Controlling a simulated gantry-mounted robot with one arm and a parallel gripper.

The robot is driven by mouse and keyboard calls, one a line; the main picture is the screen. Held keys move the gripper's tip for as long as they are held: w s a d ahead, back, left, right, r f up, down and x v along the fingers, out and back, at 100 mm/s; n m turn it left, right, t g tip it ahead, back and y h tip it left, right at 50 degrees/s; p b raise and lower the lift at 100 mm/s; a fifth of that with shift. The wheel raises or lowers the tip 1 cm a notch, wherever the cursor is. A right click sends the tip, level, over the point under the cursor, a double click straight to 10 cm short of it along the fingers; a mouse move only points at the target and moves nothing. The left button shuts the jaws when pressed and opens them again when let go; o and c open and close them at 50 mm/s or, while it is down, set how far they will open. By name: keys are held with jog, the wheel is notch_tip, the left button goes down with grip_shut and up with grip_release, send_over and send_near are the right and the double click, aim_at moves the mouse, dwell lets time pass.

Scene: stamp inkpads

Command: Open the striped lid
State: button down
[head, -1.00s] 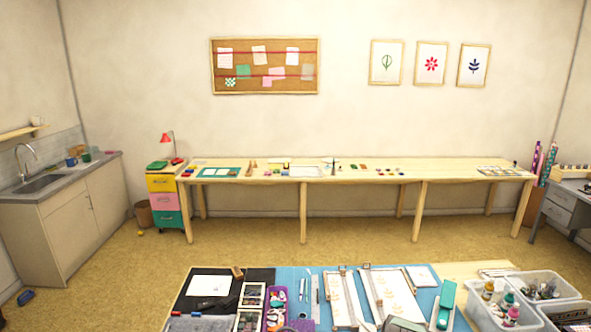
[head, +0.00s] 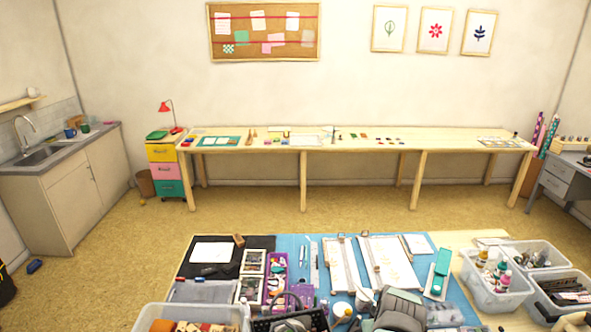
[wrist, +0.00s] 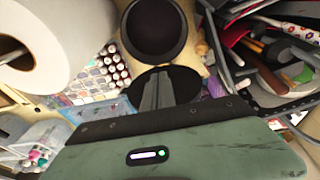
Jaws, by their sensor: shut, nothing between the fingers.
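I cannot make out a striped lid in either view. In the wrist view, my gripper (wrist: 157,92) is shut and empty, its grey fingers side by side. They point over a dark round shape (wrist: 187,84), partly hidden behind them. A dark round open container (wrist: 155,24) is just beyond the fingertips. In the head view, I cannot pick out my gripper among the items at the bottom edge.
In the wrist view, a big white roll (wrist: 82,48) is at the left and a crowded dark bin (wrist: 272,88) at the right. In the head view, the near table holds a blue mat (head: 290,243), wooden-framed boards (head: 342,268) and clear bins (head: 497,293).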

jog(key=s+r+p, duration=0.1)
jog(key=r+p, duration=0.1)
jog(key=p, duration=0.3)
jog(key=s+r+p, duration=0.2)
jog(key=r+p, duration=0.1)
jog(key=p, duration=0.2)
jog(key=shift+s+p, duration=0.2)
jog(key=shift+p, duration=0.1)
dwell(0.4)
